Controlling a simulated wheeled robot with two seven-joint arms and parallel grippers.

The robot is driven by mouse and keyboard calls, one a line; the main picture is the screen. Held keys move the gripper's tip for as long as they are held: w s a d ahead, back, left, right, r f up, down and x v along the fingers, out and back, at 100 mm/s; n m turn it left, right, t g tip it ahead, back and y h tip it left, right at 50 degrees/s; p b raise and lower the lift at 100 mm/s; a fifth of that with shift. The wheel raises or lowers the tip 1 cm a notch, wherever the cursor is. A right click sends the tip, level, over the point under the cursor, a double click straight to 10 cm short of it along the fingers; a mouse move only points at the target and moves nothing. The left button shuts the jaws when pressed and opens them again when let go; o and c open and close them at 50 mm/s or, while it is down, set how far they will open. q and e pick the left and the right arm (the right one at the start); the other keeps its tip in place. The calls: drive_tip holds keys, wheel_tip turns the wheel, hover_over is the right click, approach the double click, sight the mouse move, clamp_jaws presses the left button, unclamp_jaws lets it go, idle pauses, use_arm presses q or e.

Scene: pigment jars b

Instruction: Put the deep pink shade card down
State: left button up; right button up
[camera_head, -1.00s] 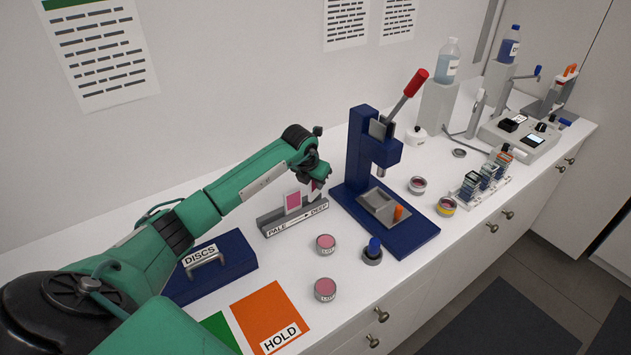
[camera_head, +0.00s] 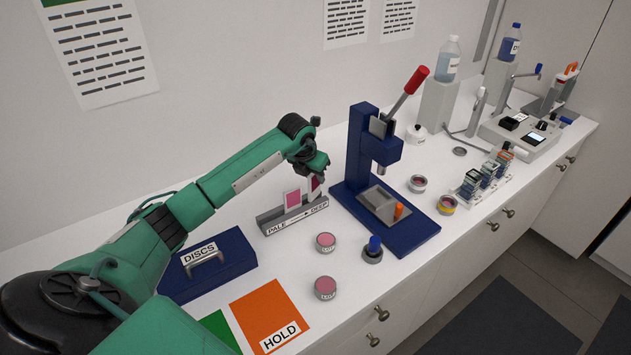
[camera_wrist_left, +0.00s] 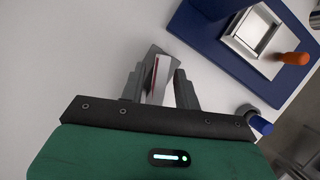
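The deep pink shade card (camera_head: 315,184) stands upright at the DEEP end of the grey card rack (camera_head: 293,216), to the right of a lighter pink card (camera_head: 293,200). My left gripper (camera_head: 315,168) is just above the deep pink card and hides part of its top. In the left wrist view my gripper's two fingers (camera_wrist_left: 160,90) are apart. The card (camera_wrist_left: 161,76) shows nearly edge-on in the gap between them, with the rack beyond. My right gripper is not in view.
A blue press (camera_head: 365,150) with a red-tipped lever stands close to the right of the rack. Two pink jars (camera_head: 326,243) are in front. The blue DISCS box (camera_head: 228,268) and orange HOLD mat (camera_head: 270,310) lie left and front.

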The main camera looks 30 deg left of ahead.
use_arm(q)
drive_tip(key=b+v, duration=0.2)
drive_tip(key=v, duration=0.7)
